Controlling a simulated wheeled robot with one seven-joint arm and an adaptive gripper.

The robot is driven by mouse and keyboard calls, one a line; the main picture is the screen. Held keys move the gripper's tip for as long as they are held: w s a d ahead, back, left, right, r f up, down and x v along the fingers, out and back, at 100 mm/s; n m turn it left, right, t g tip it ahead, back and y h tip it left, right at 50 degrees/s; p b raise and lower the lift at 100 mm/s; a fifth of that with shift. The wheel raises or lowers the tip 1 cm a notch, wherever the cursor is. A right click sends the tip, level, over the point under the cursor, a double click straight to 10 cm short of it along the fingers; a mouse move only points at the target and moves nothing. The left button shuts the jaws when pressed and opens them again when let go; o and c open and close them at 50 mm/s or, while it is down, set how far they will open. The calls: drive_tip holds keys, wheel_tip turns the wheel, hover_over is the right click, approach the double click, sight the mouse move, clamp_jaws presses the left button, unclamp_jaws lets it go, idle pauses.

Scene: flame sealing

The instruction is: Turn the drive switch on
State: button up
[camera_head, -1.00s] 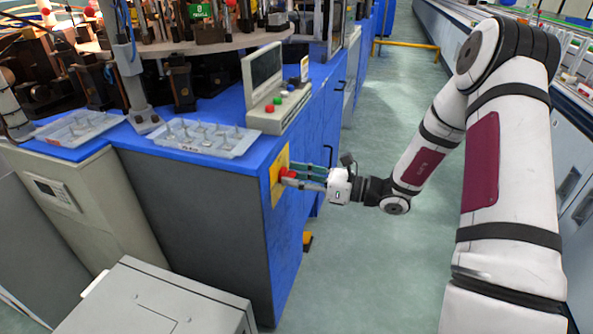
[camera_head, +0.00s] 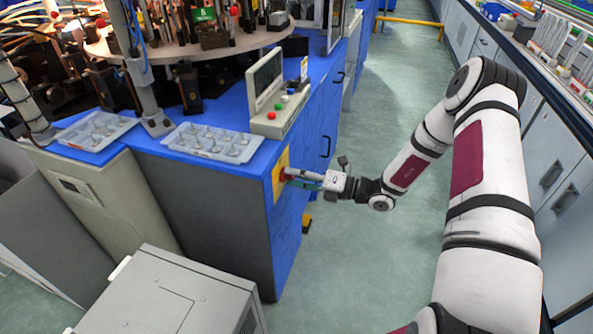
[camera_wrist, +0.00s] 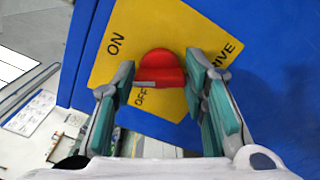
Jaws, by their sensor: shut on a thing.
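The drive switch is a red knob (camera_wrist: 162,66) on a yellow plate (camera_wrist: 125,25) lettered ON, OFF and DRIVE. The plate is fixed to the blue side panel of the machine, and it shows at the panel's upper edge in the head view (camera_head: 280,163). My gripper (camera_head: 292,177) reaches the plate from the right. In the wrist view, its two green-padded fingers (camera_wrist: 160,78) stand on either side of the knob and are shut on it. The plate and its lettering look tilted there. The head view mostly hides the knob behind the fingers.
A small console (camera_head: 270,112) with coloured buttons and clear trays (camera_head: 212,143) of small parts stand on the blue machine top. A grey cabinet (camera_head: 165,300) stands at the front left. The green floor aisle (camera_head: 385,110) is open behind my arm.

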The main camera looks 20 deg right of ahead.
drive_tip(key=m+p, duration=0.1)
drive_tip(key=m, duration=0.4)
drive_tip(key=shift+f+m+p, duration=0.15)
drive_tip(key=shift+m+p, duration=0.15)
drive_tip(key=shift+p, duration=0.05)
idle(0.4)
drive_tip(key=o, duration=1.2)
drive_tip(key=shift+c, duration=0.2)
drive_tip(key=shift+d, duration=0.1)
drive_tip(key=v, duration=1.2)
